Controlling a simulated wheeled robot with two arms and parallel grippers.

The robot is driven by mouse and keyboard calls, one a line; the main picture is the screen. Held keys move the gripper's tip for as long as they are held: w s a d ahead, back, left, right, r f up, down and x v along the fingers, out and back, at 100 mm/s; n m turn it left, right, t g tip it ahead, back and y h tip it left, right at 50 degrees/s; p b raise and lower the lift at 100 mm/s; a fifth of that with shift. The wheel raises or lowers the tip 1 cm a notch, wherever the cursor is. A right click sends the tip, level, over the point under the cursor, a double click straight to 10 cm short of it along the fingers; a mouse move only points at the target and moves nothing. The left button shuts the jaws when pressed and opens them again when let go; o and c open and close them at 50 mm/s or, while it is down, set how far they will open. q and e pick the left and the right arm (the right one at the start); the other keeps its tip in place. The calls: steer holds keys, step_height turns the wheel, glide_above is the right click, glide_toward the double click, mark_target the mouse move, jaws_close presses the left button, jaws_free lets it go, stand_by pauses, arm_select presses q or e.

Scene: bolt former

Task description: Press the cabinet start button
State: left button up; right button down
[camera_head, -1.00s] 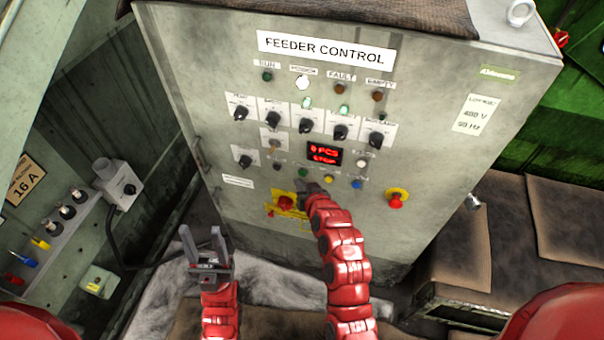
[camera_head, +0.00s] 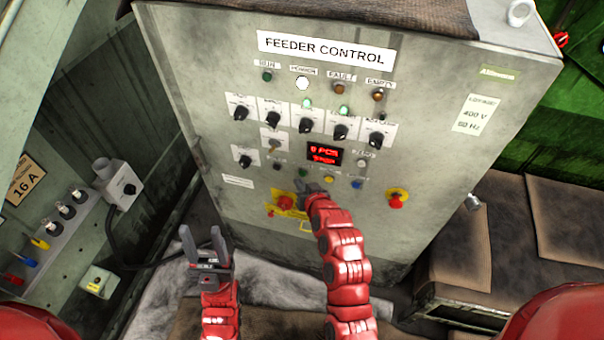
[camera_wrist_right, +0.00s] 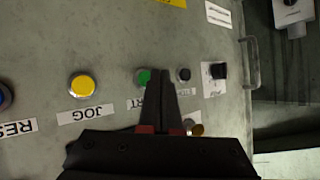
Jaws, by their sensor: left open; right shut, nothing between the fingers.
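The grey feeder control cabinet (camera_head: 420,140) stands in front of me. Its green start button (camera_wrist_right: 143,77) shows in the right wrist view, with its label partly hidden by my fingers. My right gripper (camera_wrist_right: 160,73) is shut and empty, its fingertips overlapping the right side of the green button in that view. I cannot tell whether they touch it. In the head view my right gripper (camera_head: 304,187) is at the panel's lower button row, just below the display (camera_head: 324,155). My left gripper (camera_head: 206,232) is open and empty, low in front of the cabinet.
A yellow JOG button (camera_wrist_right: 81,86) and a black button (camera_wrist_right: 184,74) flank the green one. A red knob on a yellow plate (camera_head: 285,202) is close to my right fingertips. A red emergency stop (camera_head: 397,199) is further right.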

steer(key=shift+w+d+b, duration=0.1)
steer(key=shift+w+b, duration=0.3)
